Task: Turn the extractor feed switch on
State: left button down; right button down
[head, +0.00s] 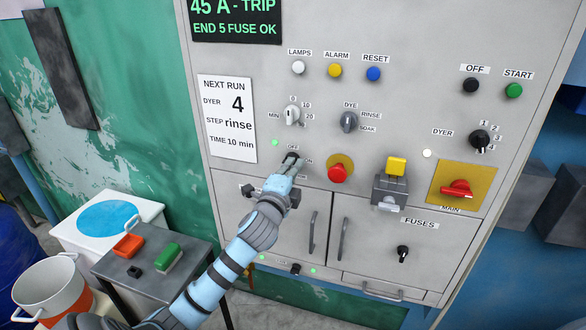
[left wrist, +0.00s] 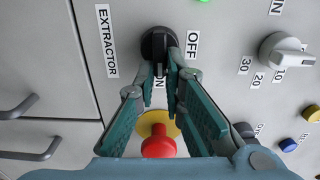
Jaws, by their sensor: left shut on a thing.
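The extractor feed switch (left wrist: 157,44) is a round black knob on the grey panel, with OFF to its right, ON below it and EXTRACTOR to its left in the left wrist view. In the head view the switch (head: 291,157) is partly covered by my gripper. My left gripper (left wrist: 165,78) is shut on its grip, one finger on each side; it also shows in the head view (head: 289,168). The grip runs downward toward ON in the left wrist view, but the fingers hide part of it, so its exact setting is unclear. My right gripper is not in view.
A red mushroom button (head: 337,173) on a yellow disc is close to the right of my gripper. A lit green lamp (head: 275,142) is at its upper left. Dial knobs (head: 292,116) lie above. A side table (head: 150,262) stands at lower left.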

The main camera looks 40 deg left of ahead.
pick_arm(q)
jog(key=shift+f, duration=0.2)
dwell(0.3)
jog(key=c, duration=1.8)
grip_release()
jog(key=shift+o, duration=0.6)
jog(key=shift+r, duration=0.15)
jog(key=shift+s, duration=0.1)
jog(key=v, duration=1.2)
jog(key=shift+d, duration=0.1)
